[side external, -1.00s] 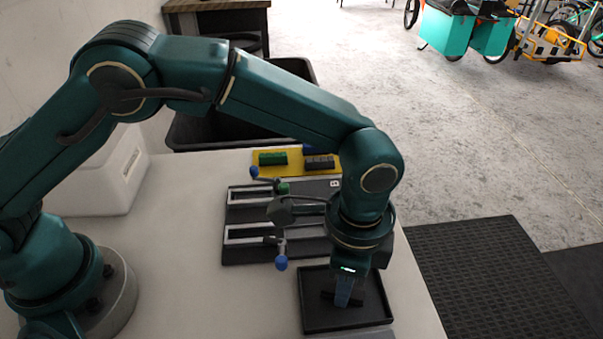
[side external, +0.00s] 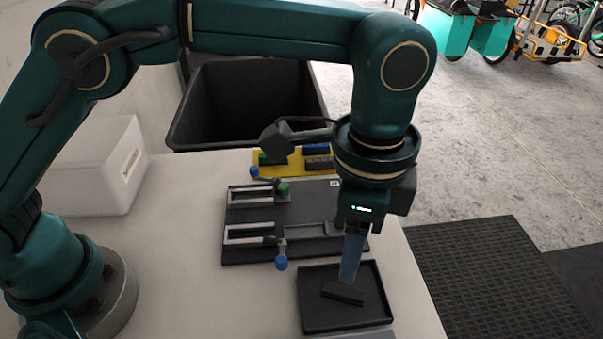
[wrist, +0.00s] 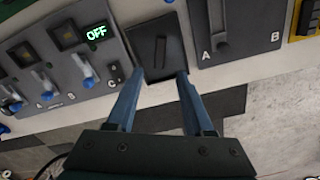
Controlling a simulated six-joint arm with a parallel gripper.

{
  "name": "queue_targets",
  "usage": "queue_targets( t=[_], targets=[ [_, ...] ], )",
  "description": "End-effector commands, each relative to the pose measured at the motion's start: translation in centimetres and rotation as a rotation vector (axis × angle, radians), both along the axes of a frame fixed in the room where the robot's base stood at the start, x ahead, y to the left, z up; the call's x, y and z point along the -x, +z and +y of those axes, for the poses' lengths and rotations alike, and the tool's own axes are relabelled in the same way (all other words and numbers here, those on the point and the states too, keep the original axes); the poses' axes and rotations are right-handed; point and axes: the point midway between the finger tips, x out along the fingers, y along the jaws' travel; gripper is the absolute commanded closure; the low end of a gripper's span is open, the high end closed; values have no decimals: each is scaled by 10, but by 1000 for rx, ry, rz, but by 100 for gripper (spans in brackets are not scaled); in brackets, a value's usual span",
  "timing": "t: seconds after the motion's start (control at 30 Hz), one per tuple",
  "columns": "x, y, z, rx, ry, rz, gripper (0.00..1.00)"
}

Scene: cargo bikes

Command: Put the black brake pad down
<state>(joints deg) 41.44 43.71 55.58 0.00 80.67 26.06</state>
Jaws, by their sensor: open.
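The black brake pad (side external: 343,293) lies flat in the black tray (side external: 312,318) at the front right of the table. In the wrist view the pad (wrist: 160,51) shows as a dark bar in the tray (wrist: 142,29), ahead of my fingertips. My gripper (side external: 348,278) is above the tray, just over the pad and apart from it. In the wrist view my gripper (wrist: 160,75) has its two blue fingers spread with nothing between them.
A yellow plate (side external: 295,162) holds green, blue and dark blocks. A large black bin (side external: 250,105) stands beyond the table. The table's front left is clear.

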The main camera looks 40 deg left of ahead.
Motion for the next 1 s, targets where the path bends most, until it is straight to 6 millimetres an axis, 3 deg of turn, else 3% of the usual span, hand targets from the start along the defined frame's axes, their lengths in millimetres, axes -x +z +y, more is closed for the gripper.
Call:
queue_targets(
  t=[0.1,0.33,0.47,0.57,0.77,1.0],
  targets=[
    [-1,16,-1,2,0,-2,48],
    [0,30,0,1,2,-1,48],
    [-4,41,11,13,46,-14,48],
    [-9,57,32,36,133,-43,48],
    [-8,90,94,102,384,-128,48],
    [21,102,163,178,687,-238,48]
  ],
)
